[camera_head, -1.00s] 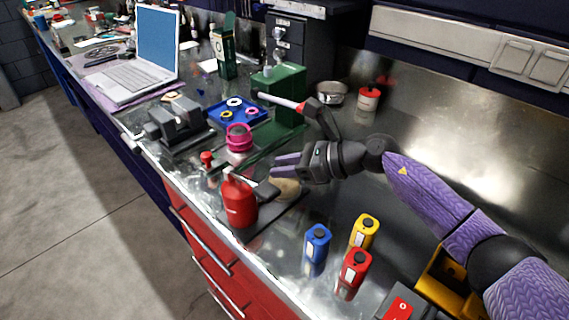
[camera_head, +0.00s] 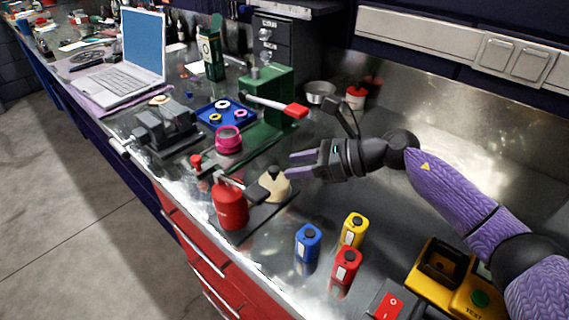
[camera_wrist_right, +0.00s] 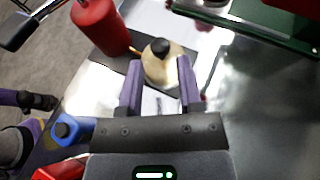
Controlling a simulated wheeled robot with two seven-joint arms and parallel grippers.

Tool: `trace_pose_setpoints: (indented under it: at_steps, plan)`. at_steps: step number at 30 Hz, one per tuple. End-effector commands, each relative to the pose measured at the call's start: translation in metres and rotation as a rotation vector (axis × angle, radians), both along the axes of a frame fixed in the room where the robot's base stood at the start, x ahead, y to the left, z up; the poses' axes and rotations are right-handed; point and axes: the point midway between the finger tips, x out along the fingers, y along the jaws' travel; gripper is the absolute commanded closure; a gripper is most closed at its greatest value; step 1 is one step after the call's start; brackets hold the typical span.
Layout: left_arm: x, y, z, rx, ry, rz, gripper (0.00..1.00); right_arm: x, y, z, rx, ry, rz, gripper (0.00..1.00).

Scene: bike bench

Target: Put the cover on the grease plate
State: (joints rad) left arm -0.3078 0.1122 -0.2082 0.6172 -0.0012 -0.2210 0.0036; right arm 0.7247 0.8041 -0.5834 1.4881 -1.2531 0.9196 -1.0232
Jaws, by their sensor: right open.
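A beige domed piece with a black knob, which looks like the cover (camera_head: 277,188), stands upright on a dark mat (camera_head: 252,222) beside a red can. In the right wrist view the cover (camera_wrist_right: 163,66) is just beyond my fingertips, its black knob on top. I cannot make out a separate grease plate; if it is under the cover, it is hidden. My right gripper (camera_head: 292,164) is open and empty, a little right of and above the cover in the head view. In its wrist view the two purple fingers (camera_wrist_right: 158,80) are apart with nothing between them.
A red can (camera_head: 231,204) with a spout stands left of the cover. Blue (camera_head: 307,243), yellow (camera_head: 353,231) and red (camera_head: 345,266) bottles stand nearer the front edge. A green press (camera_head: 268,105) with a red-handled lever is behind.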

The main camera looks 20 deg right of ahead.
Motion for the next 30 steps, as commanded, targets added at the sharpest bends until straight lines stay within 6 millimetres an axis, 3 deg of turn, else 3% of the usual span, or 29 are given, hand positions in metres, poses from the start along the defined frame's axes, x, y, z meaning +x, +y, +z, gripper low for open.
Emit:
trace_pose_setpoints:
  at_steps: [15, 30]
  plan:
    - [-0.004, 0.003, 0.0, 0.005, 0.006, -0.002, 1.0, -0.024, -0.045, 0.021, -0.001, 0.0, 0.0, 0.55]
    - [0.001, 0.005, 0.0, 0.008, -0.001, -0.003, 1.0, -0.025, -0.048, 0.023, 0.001, 0.0, 0.0, 0.55]
